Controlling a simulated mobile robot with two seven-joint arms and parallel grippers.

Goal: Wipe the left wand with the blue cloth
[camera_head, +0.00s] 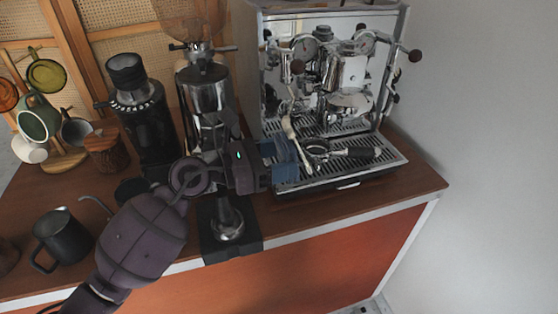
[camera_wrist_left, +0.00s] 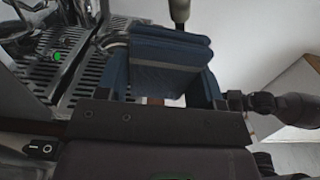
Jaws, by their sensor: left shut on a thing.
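My left gripper (camera_head: 274,166) reaches in front of the espresso machine and is shut on the folded blue cloth (camera_head: 285,158). In the left wrist view the cloth (camera_wrist_left: 172,65) fills the space between the fingers. The left wand (camera_head: 288,128), seen as a pale grip on a thin metal tube, hangs at the machine's left side just above the cloth. In the left wrist view a pale olive grip (camera_wrist_left: 180,12) stands right behind the cloth's top edge. I cannot tell whether cloth and wand touch. My right gripper is in neither view.
The espresso machine (camera_head: 340,75) stands behind, with a slatted drip tray (camera_head: 378,158). Grinders (camera_head: 145,120) stand left, with a black pitcher (camera_head: 62,237) and hanging cups (camera_head: 38,118). The counter's right end is clear.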

